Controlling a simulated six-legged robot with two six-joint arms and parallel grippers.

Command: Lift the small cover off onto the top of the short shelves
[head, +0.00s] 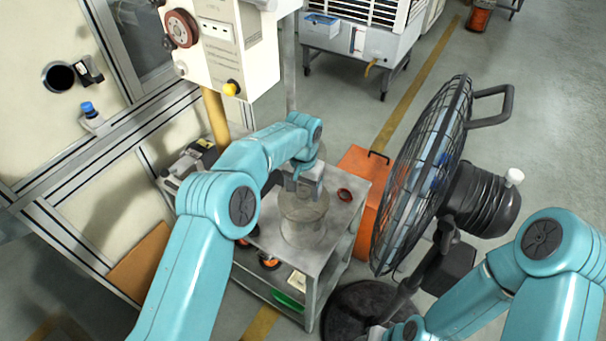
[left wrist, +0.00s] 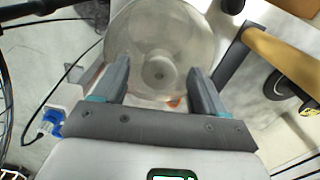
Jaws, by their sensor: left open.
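A clear, rounded cover (head: 303,228) shows on the grey top of the short shelves (head: 345,215). My left gripper (head: 305,195) is over the cover in the head view. Its two fingers (left wrist: 160,82) are open, one on each side of the dome's near part; I cannot tell whether they touch it. Part of the cover is hidden by my left gripper. My right arm is at the lower right, and its gripper is mostly cut off by the bottom edge.
A black standing fan (head: 425,175) is close to the right of the shelves, with an orange box (head: 362,178) behind. A white control box (head: 222,45) on a yellow post stands behind.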

